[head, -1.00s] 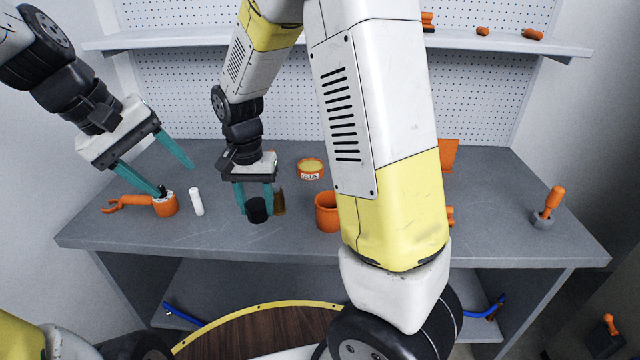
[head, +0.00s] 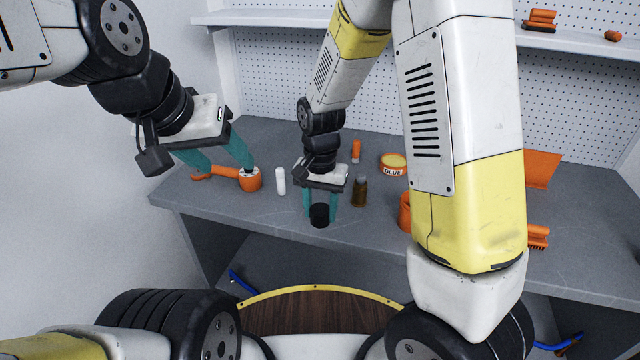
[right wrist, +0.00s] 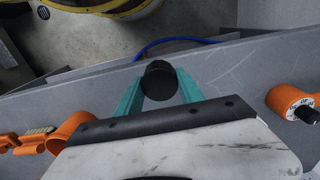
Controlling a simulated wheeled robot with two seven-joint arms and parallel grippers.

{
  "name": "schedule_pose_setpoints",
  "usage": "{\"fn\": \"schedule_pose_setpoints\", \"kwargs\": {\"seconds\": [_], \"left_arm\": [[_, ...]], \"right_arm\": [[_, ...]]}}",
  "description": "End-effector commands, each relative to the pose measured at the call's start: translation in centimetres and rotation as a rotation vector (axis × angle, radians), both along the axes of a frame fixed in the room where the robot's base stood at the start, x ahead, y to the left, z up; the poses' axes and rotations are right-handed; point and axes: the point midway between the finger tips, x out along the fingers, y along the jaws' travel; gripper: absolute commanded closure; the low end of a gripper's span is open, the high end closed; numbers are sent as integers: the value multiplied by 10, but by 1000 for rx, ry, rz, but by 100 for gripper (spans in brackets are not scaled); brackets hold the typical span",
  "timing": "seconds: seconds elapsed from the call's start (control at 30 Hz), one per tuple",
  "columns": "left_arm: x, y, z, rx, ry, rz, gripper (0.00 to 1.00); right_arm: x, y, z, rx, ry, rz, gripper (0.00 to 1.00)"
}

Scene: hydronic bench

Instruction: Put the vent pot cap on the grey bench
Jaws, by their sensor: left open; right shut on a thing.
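The vent pot cap appears to be the black round piece (head: 320,216) in my right gripper (head: 320,203). In the right wrist view the black cap (right wrist: 159,81) sits between the teal fingertips (right wrist: 160,88). It is over the grey bench (head: 270,218) near its front edge; I cannot tell whether it touches the top. My left gripper (head: 226,165) is open and empty, by an orange pot (head: 250,180) with a side handle and a dark stud on top. The pot also shows in the right wrist view (right wrist: 285,98).
A white cylinder (head: 280,181) stands left of my right gripper, and a brown bottle (head: 360,192) right of it. A glue tub (head: 393,163) and an orange cup (head: 405,214) are farther right. A shelf (head: 260,18) crosses the back. Bare bench top lies around the cap.

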Motion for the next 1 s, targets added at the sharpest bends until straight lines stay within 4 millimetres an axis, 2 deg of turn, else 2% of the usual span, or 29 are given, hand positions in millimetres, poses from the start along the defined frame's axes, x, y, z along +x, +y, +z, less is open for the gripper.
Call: {"fn": "schedule_pose_setpoints", "kwargs": {"seconds": [0.03, 0.1, 0.3, 0.5, 0.73, 1.0], "left_arm": [[0, 0, 0, -1, 0, 1, 42], [0, 0, 0, -1, 0, 1, 42], [0, 0, 0, -1, 0, 1, 42], [0, 0, 0, -1, 0, 1, 42], [0, 0, 0, -1, 0, 2, 42], [0, 0, 0, -1, 0, 2, 42]], "right_arm": [[15, 4, -2, -1, -2, -1, 100], [30, 9, -4, -1, -1, 0, 100], [57, 16, -6, 0, -1, 0, 100], [70, 20, -8, -1, 1, 1, 100], [68, 20, -41, -1, 1, 0, 100], [68, 20, -42, 0, 0, 0, 100]]}}
